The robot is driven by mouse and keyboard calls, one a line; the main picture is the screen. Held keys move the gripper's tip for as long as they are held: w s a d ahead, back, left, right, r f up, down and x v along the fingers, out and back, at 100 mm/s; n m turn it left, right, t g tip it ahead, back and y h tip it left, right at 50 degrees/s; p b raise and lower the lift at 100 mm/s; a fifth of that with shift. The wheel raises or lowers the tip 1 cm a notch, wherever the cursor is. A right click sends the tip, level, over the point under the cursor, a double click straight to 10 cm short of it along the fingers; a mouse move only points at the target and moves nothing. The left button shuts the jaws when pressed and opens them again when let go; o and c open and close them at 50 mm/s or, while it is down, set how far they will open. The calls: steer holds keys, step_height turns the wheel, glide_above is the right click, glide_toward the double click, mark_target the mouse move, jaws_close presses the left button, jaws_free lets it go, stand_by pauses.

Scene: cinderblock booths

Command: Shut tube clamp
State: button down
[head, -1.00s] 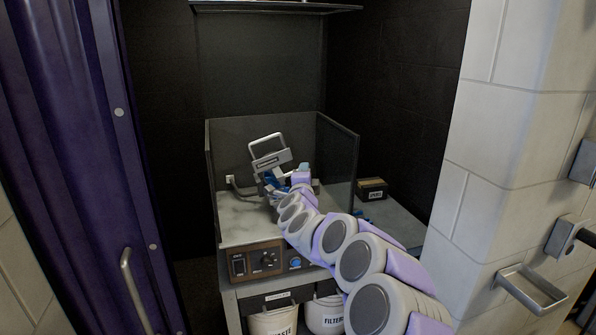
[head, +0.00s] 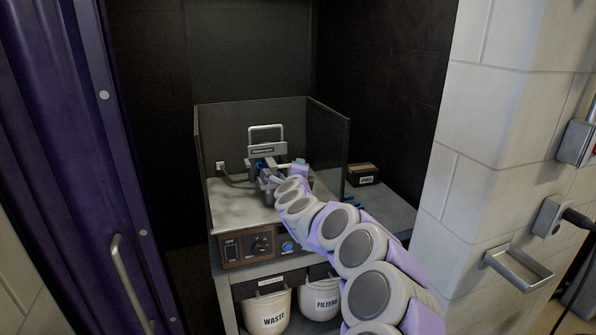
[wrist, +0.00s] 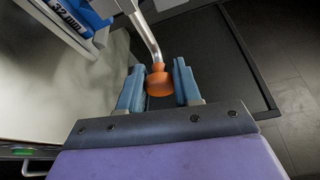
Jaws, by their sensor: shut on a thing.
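The tube clamp (head: 263,150) stands on the pale bench top inside a low dark screen in the head view. It has a grey upper part with a metal loop handle on top and blue parts below. In the wrist view a bent metal lever (wrist: 145,35) ends in an orange knob (wrist: 158,82). A blue part marked "32 mm" (wrist: 68,15) shows at the upper left. My gripper (wrist: 159,88) has its two blue-grey fingers on either side of the orange knob, shut on it. In the head view my arm hides the fingers and the knob.
The bench front has a control panel (head: 262,246) with a switch, a knob and a blue button. Bins marked waste (head: 268,314) and filters (head: 321,300) stand below. A small box (head: 362,176) sits right of the screen.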

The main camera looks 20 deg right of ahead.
steer(key=shift+f, duration=0.4)
steer(key=c, duration=0.8)
jaws_free()
steer(key=shift+c, duration=0.2)
steer(key=shift+d+r, duration=0.1)
steer(key=shift+s, duration=0.1)
steer(key=p+v, duration=0.2)
steer(key=v, duration=1.5)
steer(key=shift+a, duration=0.2)
